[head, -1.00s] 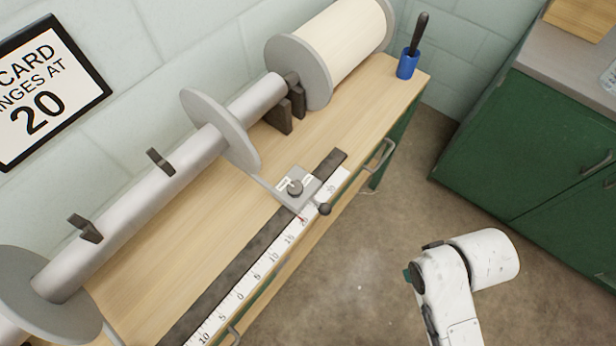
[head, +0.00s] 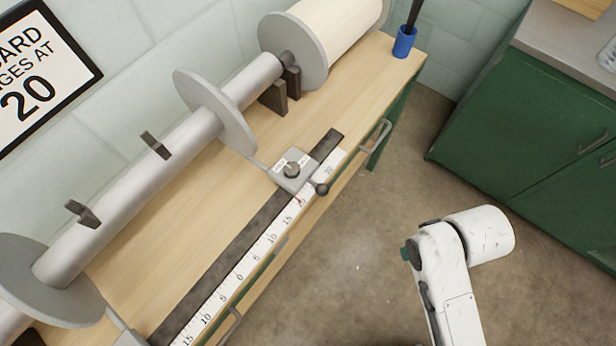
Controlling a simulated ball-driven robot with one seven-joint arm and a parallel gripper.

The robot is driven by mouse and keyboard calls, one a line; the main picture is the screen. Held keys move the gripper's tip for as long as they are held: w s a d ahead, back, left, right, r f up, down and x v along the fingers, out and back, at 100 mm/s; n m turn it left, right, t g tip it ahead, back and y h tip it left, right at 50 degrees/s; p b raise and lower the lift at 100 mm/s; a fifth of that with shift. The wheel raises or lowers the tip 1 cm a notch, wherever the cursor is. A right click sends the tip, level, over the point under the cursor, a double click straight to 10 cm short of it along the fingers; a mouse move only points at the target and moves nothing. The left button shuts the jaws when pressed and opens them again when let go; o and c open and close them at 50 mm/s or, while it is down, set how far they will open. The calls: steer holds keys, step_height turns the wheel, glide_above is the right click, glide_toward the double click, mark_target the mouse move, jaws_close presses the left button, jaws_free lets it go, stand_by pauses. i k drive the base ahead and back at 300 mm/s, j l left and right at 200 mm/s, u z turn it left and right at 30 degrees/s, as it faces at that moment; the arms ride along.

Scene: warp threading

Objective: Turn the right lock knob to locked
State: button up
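The lock knob (head: 291,169) is a small dark round knob on a grey sliding block (head: 293,181). The block sits on the dark rail towards the right end of the white scale. Two small white labels flank the knob; their text is too small to read. A black ball handle (head: 321,189) sticks out from the block's front. A red pointer on the block is near the 20 end of the scale. A white arm, mine, shows at the lower right, apart from the bench. My gripper's fingers are not visible.
A silver roller (head: 135,185) with round grey flanges runs along the bench (head: 190,235). A blue cup (head: 404,42) with a dark-handled tool stands at the far end. A green cabinet (head: 520,130) stands at right. Open floor lies between bench and cabinet.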

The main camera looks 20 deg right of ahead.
mark_target(291, 171)
steer(key=j+u, duration=0.2)
steer(key=u, duration=0.15)
steer(key=k+j+u, duration=0.1)
steer(key=j+u, duration=0.45)
steer(key=u, duration=0.15)
